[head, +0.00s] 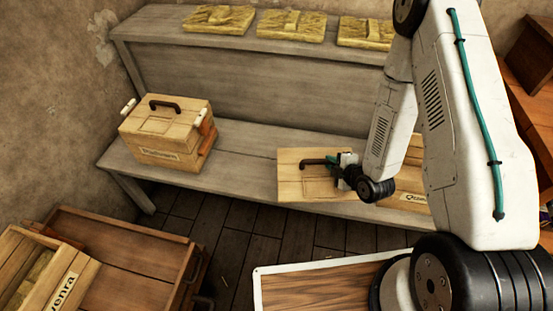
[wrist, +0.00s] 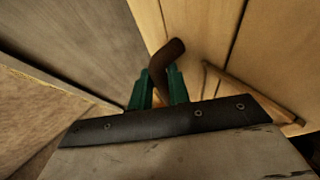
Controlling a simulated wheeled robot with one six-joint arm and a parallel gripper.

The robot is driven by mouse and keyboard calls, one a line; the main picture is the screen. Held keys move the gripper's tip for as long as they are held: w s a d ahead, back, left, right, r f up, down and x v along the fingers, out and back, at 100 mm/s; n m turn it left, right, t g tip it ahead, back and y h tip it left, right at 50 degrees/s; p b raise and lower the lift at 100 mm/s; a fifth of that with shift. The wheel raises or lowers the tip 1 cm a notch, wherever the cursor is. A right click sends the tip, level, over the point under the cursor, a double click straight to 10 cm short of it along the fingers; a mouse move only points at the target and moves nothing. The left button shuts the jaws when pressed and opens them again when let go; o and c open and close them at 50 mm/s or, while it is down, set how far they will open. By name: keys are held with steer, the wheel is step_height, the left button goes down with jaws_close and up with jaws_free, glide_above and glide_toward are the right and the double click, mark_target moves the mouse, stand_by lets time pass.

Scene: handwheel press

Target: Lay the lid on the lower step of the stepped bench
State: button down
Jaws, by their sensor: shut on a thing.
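The lid (head: 292,183) is a pale wooden panel with a dark handle (head: 313,162). In the head view it lies over the lower step (head: 245,170) of the grey stepped bench; whether it touches the step cannot be told. My gripper (head: 335,165) is shut on the handle from the right. In the wrist view the green fingers of my gripper (wrist: 160,82) close around the handle (wrist: 170,50), with the lid's wood (wrist: 205,30) beyond. My arm hides the lid's right part.
A closed wooden crate (head: 160,140) with a handle stands on the lower step's left end. Yellowish slabs (head: 290,25) lie on the upper step. An open crate (head: 40,275) and a wooden box (head: 125,250) are at lower left. A labelled wooden piece (head: 412,199) shows beside my arm.

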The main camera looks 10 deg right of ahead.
mark_target(330, 186)
steer(key=shift+n+g+y, duration=0.4)
steer(key=shift+n+y, duration=0.5)
steer(key=s+f, duration=0.1)
steer(key=s+a+f, duration=0.1)
steer(key=s+f, duration=0.1)
steer(key=s+a+f, duration=0.1)
steer(key=f, duration=0.1)
steer(key=shift+s+f, duration=0.15)
steer(key=shift+s, duration=0.25)
steer(key=w, duration=0.5)
steer(key=w+d+f, duration=0.1)
steer(key=w, duration=0.4)
steer(key=w+d, duration=0.1)
steer(key=w, duration=0.4)
steer(key=shift+w+f, duration=0.15)
steer(key=shift+f, duration=0.1)
step_height(330, 186, down, 4)
steer(key=shift+w+r, duration=0.1)
steer(key=shift+r, duration=0.1)
steer(key=c, duration=1.3)
jaws_free()
steer(key=v, duration=1.2)
